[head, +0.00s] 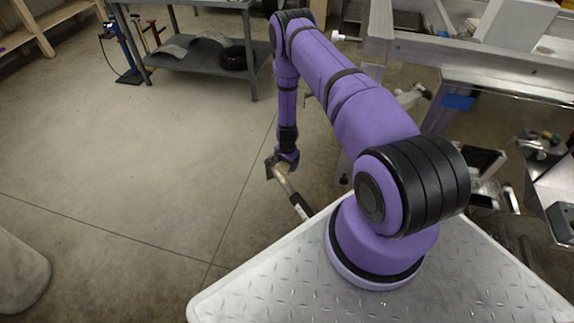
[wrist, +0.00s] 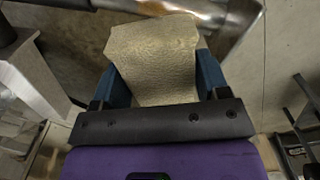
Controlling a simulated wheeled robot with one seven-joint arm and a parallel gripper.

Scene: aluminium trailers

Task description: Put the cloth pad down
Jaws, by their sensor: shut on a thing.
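In the wrist view, a beige, rough-textured cloth pad (wrist: 155,58) is between the two blue fingers of my gripper (wrist: 163,78). The fingers are shut on it, and the pad sticks out beyond their tips. Its lower part is hidden by the dark gripper body. In the head view, my gripper (head: 282,162) hangs at the end of the arm, pointing down in front of the concrete floor. The pad is too small there to tell clearly.
A shiny metal tube (wrist: 215,14) passes close beyond the pad in the wrist view. A grey shelf table (head: 205,63) stands at the back. An aluminium trailer frame (head: 460,50) is at the right. The floor (head: 120,160) at the left is largely clear.

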